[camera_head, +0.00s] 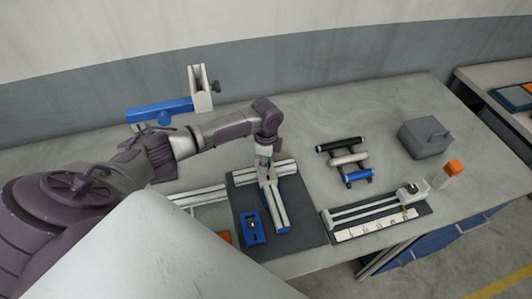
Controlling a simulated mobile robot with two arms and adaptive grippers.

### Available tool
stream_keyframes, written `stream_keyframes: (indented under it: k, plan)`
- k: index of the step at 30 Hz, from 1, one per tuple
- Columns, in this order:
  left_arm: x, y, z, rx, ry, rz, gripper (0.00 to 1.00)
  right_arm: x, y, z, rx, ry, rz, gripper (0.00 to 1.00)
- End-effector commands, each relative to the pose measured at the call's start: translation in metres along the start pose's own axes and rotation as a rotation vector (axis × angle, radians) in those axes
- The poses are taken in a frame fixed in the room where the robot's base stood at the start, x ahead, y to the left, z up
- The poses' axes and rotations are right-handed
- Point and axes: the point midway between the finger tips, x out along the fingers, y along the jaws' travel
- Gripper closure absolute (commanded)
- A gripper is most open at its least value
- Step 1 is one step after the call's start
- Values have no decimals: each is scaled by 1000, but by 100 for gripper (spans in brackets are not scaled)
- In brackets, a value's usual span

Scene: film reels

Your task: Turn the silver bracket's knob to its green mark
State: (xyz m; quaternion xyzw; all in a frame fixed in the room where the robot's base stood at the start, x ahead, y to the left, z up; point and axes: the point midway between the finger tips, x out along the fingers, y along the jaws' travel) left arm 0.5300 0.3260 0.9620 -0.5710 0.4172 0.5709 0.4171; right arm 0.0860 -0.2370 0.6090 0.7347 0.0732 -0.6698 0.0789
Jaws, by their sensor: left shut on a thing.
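My left gripper (265,160) points down at the join of two silver rails (274,201) on a dark mat (305,213). It is shut on a small part there, which looks like the silver bracket's knob. The fingers hide most of the knob and bracket. The green mark cannot be made out clearly, nor which way the knob points. My right gripper is not in view.
A blue block (253,228) lies on the mat left of the rail. A blue beam with a pale clamp (201,92) stands behind my arm. To the right are several rollers (343,143), a slide with a scale (375,215), a grey box (425,138) and an orange-topped post (454,168).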

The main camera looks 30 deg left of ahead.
Motion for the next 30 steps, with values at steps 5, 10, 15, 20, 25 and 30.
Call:
stream_keyframes:
  k: [5, 10, 15, 20, 25, 30]
  plan:
    - [0, 0, 0, 162, 0, 0, 100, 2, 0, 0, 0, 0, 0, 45]
    - [0, 0, 0, 296, 0, 0, 100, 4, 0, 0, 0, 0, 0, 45]
    - [0, 0, 0, 399, 0, 0, 100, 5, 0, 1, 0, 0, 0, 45]
    - [0, 0, 0, 464, 0, 0, 100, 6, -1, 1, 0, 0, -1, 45]
    - [0, 0, 0, 502, 0, 0, 100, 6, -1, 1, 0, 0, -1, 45]
    - [0, 0, 0, 515, 0, 0, 100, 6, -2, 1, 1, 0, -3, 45]
